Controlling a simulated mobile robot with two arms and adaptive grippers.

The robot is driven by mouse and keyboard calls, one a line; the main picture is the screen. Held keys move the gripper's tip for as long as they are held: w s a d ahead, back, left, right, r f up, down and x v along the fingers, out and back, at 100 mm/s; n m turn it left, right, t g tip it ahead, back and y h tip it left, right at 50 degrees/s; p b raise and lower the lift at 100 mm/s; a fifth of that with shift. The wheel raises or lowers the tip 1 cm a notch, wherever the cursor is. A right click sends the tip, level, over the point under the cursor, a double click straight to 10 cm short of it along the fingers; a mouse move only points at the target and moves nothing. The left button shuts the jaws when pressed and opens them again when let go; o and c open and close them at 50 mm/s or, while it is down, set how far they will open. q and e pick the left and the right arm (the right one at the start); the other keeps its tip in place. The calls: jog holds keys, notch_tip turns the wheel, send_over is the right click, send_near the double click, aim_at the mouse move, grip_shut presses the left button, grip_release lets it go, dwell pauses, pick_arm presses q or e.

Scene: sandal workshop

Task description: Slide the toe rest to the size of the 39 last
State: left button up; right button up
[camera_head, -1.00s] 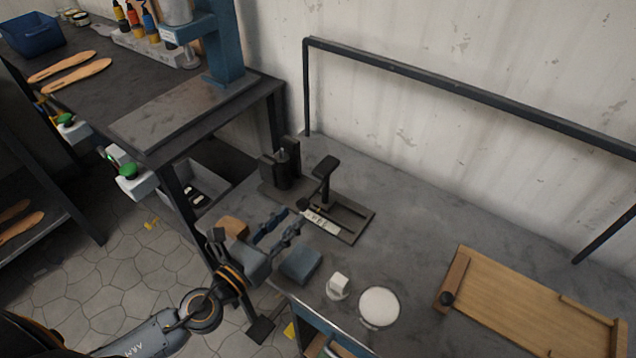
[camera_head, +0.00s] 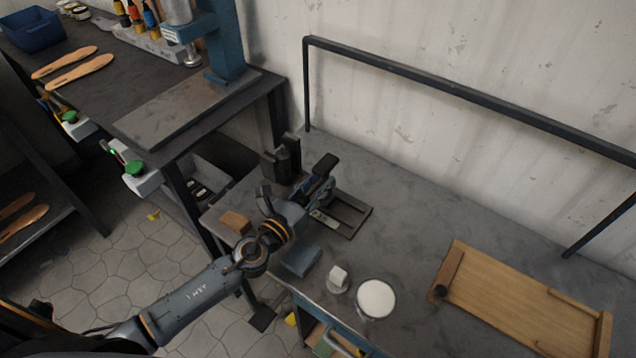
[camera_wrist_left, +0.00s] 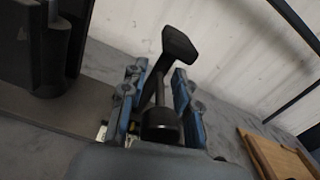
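The toe rest (camera_head: 326,165), a black post with a flat tilted pad on top, stands on the dark slotted jig base (camera_head: 352,222). It also shows in the wrist view (camera_wrist_left: 178,43). My left gripper (camera_head: 318,187) is at the post, below the pad. In the wrist view its two blue fingers (camera_wrist_left: 157,80) stand either side of the post, with gaps showing, so it looks open. A pale scale strip (camera_head: 323,218) lies on the base; its marks are unreadable. A black block-like holder (camera_head: 288,160) stands at the base's far-left end. No last marked 39 is identifiable. My right gripper is not in view.
A wooden board (camera_head: 520,305) is at right. A dark rail (camera_head: 450,90) runs along the back.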

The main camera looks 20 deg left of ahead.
pick_arm(q)
grip_shut()
jog(key=shift+s+d, duration=0.25)
jog(key=shift+d, duration=0.45)
jog(key=shift+o, duration=0.7)
grip_release()
jog(key=v, duration=1.1)
jog(key=shift+s, duration=0.25)
jog(key=shift+s+a+r, duration=0.1)
jog(key=shift+s+a, duration=0.05)
jog(key=shift+s, duration=0.15)
